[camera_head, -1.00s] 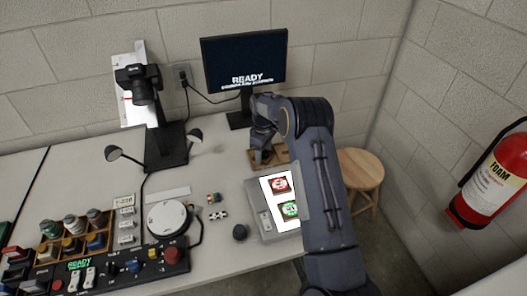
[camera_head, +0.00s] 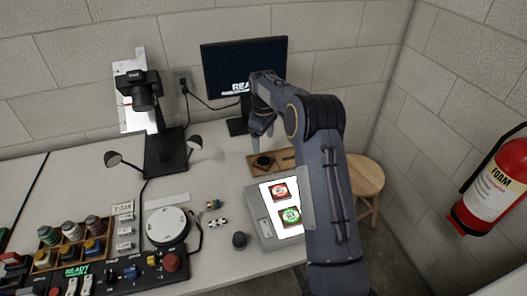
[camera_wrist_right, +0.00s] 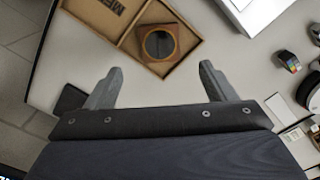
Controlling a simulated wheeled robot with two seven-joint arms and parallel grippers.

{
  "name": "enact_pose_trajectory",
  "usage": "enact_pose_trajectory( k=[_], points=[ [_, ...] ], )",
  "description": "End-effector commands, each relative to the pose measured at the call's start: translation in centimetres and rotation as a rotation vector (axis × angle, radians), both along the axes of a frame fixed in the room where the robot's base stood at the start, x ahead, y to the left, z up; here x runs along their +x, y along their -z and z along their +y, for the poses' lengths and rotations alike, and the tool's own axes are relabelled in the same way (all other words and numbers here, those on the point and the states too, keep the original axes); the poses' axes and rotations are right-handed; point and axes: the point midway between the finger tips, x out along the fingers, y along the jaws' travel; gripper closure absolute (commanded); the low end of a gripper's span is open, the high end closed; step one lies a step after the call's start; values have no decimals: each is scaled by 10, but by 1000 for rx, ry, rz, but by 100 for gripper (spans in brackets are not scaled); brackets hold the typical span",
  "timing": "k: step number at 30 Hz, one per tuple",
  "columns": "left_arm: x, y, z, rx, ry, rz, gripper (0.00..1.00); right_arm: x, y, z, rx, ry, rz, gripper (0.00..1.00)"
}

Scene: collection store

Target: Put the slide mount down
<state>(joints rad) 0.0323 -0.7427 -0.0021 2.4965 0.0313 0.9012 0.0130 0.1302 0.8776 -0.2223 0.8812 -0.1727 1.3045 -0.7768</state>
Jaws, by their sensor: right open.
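A square orange-brown slide mount (camera_wrist_right: 160,43) with a dark round window lies in one compartment of a shallow brown tray (camera_wrist_right: 190,68) in the right wrist view. In the head view the mount (camera_head: 263,162) and tray (camera_head: 287,166) are behind the light box. My right gripper (camera_wrist_right: 161,70) is open and empty, its fingers apart with the mount in front of and between them. In the head view the right gripper (camera_head: 263,138) hangs above the tray, clear of the mount. My left gripper is not in view.
A light box (camera_head: 255,212) with a red slide (camera_head: 279,191) and a green slide (camera_head: 290,216) stands before the tray. The monitor (camera_head: 222,72) stands behind. A camera stand (camera_head: 163,150) is to the left. A stool (camera_head: 362,178) is right of the table.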

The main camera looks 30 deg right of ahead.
Motion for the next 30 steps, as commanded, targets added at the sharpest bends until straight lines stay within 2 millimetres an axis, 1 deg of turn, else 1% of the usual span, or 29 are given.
enact_pose_trajectory(
  k=[1,3,8,11,13,14,15,17,18,20,21,22,23,24,26,27,30],
  points=[
    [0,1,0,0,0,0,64,1,-9,0,0,0,-4,23],
    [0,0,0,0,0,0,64,1,-19,0,-1,0,-3,23],
    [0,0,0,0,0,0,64,-2,-34,0,3,6,-5,23],
    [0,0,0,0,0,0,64,-15,-54,2,25,43,-29,23],
    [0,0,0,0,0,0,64,-33,-77,5,56,91,-62,23],
    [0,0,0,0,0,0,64,-44,-87,8,73,117,-77,23],
    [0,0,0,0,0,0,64,-60,-101,13,99,154,-100,23],
    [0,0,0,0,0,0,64,-88,-122,23,141,211,-135,23],
    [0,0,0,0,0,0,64,-107,-133,31,170,248,-159,23],
    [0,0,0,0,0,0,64,-138,-148,44,212,301,-191,23],
    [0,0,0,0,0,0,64,-159,-155,54,239,336,-211,23],
    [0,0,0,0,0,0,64,-176,-159,61,261,362,-226,23],
    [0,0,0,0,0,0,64,-192,-162,69,281,386,-239,23],
    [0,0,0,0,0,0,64,-215,-164,80,307,418,-256,23],
    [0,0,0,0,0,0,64,-248,-164,96,346,466,-281,23],
    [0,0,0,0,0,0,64,-269,-161,107,369,494,-297,23],
    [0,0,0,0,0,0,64,-314,-147,132,421,563,-327,23]
  ],
)
